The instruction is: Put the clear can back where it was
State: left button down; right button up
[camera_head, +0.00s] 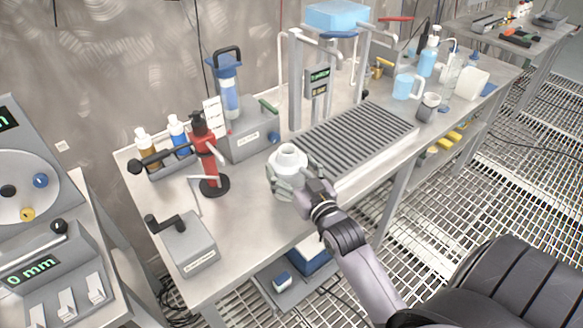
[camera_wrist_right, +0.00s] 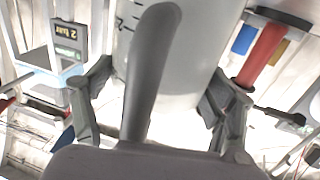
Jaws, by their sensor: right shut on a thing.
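The clear can (camera_head: 289,160) is a whitish, translucent round vessel with a short open neck. It is upright over the near part of the steel bench, left of the ribbed grating. My right gripper (camera_head: 288,184) is shut around its body. In the right wrist view the can (camera_wrist_right: 196,62), with dark graduation marks, fills the space between the fingers of my right gripper (camera_wrist_right: 160,100). The can's base is hidden, so I cannot tell whether it touches the bench. My left gripper is out of view.
A red stand (camera_head: 207,155) and a grey box with a crank (camera_head: 185,245) are left of the can. A grey unit with a blue column (camera_head: 250,135) is behind it. The ribbed grating (camera_head: 355,138) is bare. Bottles and a blue jug (camera_head: 405,88) stand farther right.

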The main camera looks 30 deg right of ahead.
jog(key=shift+f, duration=0.1)
jog(key=o, duration=1.4)
jog(key=shift+o, duration=0.2)
jog(key=shift+s, duration=0.15)
jog(key=s+a+b, duration=0.1)
jog(key=s, duration=1)
jog(key=shift+s+a, duration=0.2)
jog(key=shift+s, duration=0.1)
